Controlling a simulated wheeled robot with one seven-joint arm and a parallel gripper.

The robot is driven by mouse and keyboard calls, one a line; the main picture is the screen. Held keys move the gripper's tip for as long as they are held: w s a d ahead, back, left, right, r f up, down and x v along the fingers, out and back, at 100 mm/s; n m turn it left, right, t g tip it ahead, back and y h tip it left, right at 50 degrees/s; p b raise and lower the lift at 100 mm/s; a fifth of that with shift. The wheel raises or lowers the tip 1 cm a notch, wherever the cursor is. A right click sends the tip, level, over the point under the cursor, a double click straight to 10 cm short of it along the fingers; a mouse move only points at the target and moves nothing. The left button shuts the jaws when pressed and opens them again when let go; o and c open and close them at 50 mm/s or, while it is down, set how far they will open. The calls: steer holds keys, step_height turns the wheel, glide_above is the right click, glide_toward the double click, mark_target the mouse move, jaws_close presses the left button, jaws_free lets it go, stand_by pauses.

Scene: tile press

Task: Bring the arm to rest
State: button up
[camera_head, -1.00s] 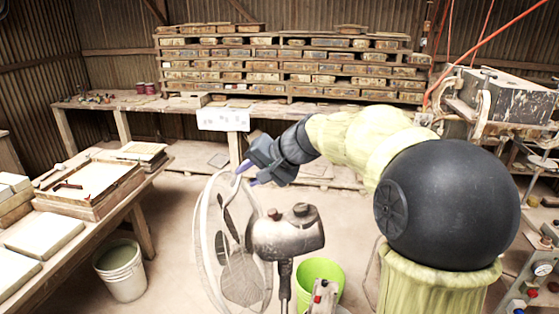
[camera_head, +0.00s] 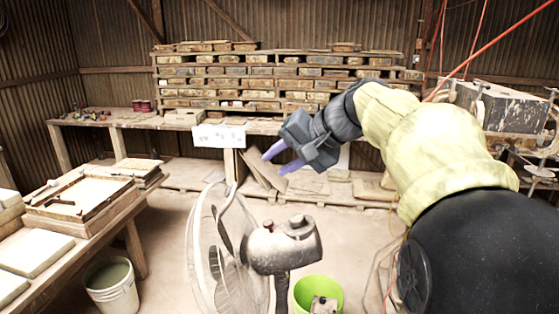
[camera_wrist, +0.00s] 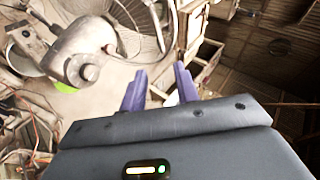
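My gripper (camera_head: 277,161) is held in the air in front of the back workbench, above and behind the fan as the head view shows it. Its two purple fingers stand apart with nothing between them. In the wrist view my gripper (camera_wrist: 158,88) also shows a gap between the fingers, with floor and bench parts beyond. My arm reaches in from the right, with its yellow sleeve bent and its dark shoulder at the lower right.
A pedestal fan (camera_head: 285,243) stands close below my gripper. A green bucket (camera_head: 330,288) is beside it. A wooden table (camera_head: 95,240) with trays is at left, a white bucket (camera_head: 113,290) under it. A workbench (camera_head: 245,125) with stacked shelves spans the back. Machinery (camera_head: 500,105) stands at right.

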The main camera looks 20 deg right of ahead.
steer(key=s+f+n+g+h, duration=0.1)
steer(key=s+f, duration=0.4)
steer(key=f, duration=0.6)
steer(key=s+f+n+g+h, duration=0.2)
steer(key=s+f, duration=0.3)
steer(key=f, duration=0.6)
steer(key=s+f+n+g+h, duration=0.1)
steer(key=s+f+h, duration=0.3)
steer(key=f, duration=0.8)
steer(key=shift+s+a+n+g, duration=0.15)
steer(key=shift+s+n+g, duration=0.15)
steer(key=shift+s+n, duration=0.55)
steer(key=shift+s+m, duration=0.2)
steer(key=shift+m, duration=0.05)
